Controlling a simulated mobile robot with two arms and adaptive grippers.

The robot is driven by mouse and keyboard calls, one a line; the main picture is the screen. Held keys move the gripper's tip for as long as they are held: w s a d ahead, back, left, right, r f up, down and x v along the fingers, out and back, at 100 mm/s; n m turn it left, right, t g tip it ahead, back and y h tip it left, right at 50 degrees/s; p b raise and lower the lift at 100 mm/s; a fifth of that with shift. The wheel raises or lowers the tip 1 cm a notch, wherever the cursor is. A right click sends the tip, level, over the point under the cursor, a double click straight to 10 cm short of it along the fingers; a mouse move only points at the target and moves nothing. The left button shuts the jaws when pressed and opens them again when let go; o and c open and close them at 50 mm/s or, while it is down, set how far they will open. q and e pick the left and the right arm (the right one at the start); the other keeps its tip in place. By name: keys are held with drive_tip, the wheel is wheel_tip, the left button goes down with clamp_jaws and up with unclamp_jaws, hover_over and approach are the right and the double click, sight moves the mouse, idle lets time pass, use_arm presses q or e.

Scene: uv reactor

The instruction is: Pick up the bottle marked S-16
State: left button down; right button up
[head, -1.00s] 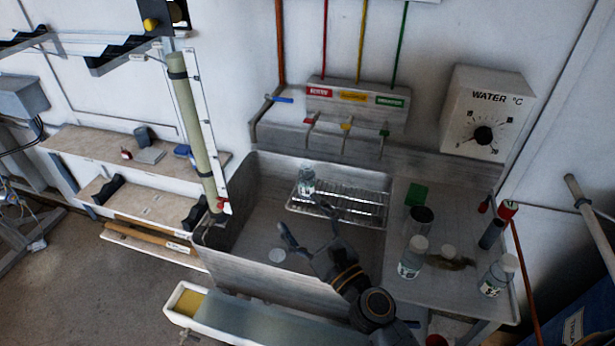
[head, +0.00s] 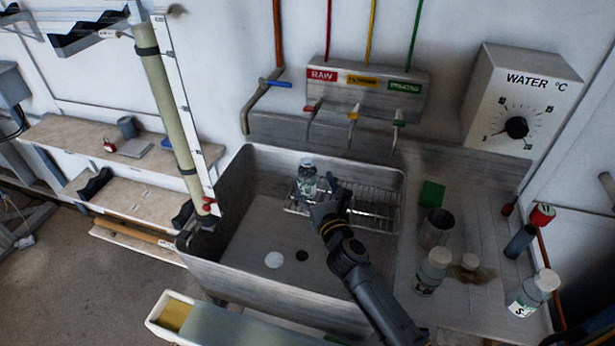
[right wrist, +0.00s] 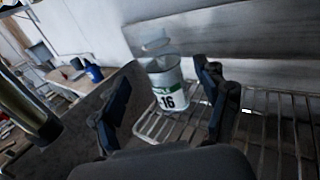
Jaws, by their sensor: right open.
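The bottle marked S-16 (right wrist: 168,88) stands upright on the wire rack (right wrist: 272,135) in the right wrist view. It has a clear cap and a white label with a green band. In the head view the bottle (head: 307,176) is at the left end of the rack (head: 375,208) inside the sink. My right gripper (head: 322,194) is just in front of the bottle. In the right wrist view the open fingers (right wrist: 163,103) are on either side of the bottle's lower part, with gaps visible. My left gripper is not in view.
The steel sink (head: 225,245) surrounds the rack, with taps (head: 352,125) at the back. On the right drainboard stand a bottle (head: 432,270), another labelled bottle (head: 532,293), a metal cup (head: 436,228) and a green block (head: 431,194). A white disc (head: 274,260) lies on the sink floor.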

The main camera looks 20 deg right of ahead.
sight(310, 174)
drive_tip(key=shift+w+r, duration=0.25)
drive_tip(key=shift+w, duration=0.5)
drive_tip(key=w, duration=0.3)
drive_tip(key=shift+w+d+f, duration=0.1)
drive_tip(key=shift+w+f, duration=0.05)
drive_tip(key=shift+w, duration=0.25)
drive_tip(key=c, duration=1.3)
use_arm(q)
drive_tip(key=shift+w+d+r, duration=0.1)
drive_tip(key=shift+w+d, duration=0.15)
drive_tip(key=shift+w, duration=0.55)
use_arm(e)
drive_tip(key=shift+c, duration=0.7)
drive_tip(key=shift+r, duration=0.25)
